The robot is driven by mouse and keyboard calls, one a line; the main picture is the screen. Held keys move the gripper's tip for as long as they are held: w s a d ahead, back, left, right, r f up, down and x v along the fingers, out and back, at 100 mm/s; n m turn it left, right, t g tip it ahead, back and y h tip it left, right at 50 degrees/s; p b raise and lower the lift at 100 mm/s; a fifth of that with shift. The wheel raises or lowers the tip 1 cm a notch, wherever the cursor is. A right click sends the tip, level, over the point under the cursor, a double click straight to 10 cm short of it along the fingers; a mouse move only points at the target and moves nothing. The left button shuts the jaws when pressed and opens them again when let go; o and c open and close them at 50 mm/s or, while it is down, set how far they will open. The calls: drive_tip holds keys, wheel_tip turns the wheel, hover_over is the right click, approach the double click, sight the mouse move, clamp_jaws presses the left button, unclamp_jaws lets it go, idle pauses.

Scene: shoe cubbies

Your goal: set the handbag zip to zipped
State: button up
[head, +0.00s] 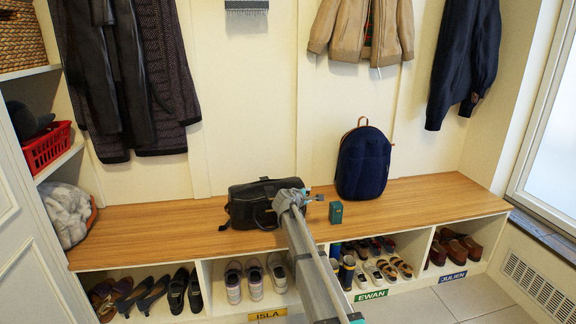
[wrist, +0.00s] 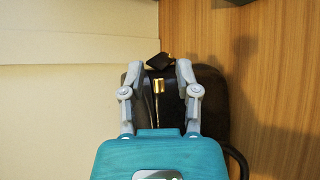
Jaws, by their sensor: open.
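The black handbag (head: 248,206) lies on the wooden bench, partly hidden behind my arm. In the wrist view the dark handbag (wrist: 215,100) is below my gripper, and a gold zip slider (wrist: 158,85) shows with a thin line of zip running from it toward my palm. A dark tab (wrist: 158,62) shows at the far end, between the fingertips. My gripper (wrist: 167,68) is open, with its two fingers on either side of the slider. I cannot tell whether they touch the bag. In the head view my gripper (head: 312,197) is at the bag's right end.
A small dark green box (head: 336,212) stands on the bench just right of my gripper. A navy backpack (head: 363,165) stands behind it. Coats hang above, and shoes fill cubbies below. The bench's right part (head: 440,195) is clear.

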drive_tip(key=s+d+f+m+g+y+p, duration=0.1)
drive_tip(key=s+d+f+m+g, duration=0.15)
drive_tip(key=s, duration=0.45)
drive_tip(key=s+d+f+m+g+p, duration=0.1)
drive_tip(key=s+d+m+g, duration=0.15)
drive_tip(key=s, duration=0.55)
drive_tip(key=s+d+f+m+g+y+p, duration=0.1)
drive_tip(key=s+d+f+m, duration=0.2)
drive_tip(key=s, duration=0.4)
drive_tip(key=s+a+m+g+y+p, duration=0.3)
drive_tip(key=s+m+g+y, duration=0.35)
drive_tip(key=s, duration=1.85)
wheel_tip(320, 180, up, 37)
drive_tip(key=p, duration=3.7)
drive_tip(key=shift+w+a+r+m+t+h, duration=0.15)
drive_tip(key=shift+a+r+m+t+h, duration=0.05)
drive_tip(key=shift+m+t+h, duration=0.2)
drive_tip(key=shift+a, duration=0.1)
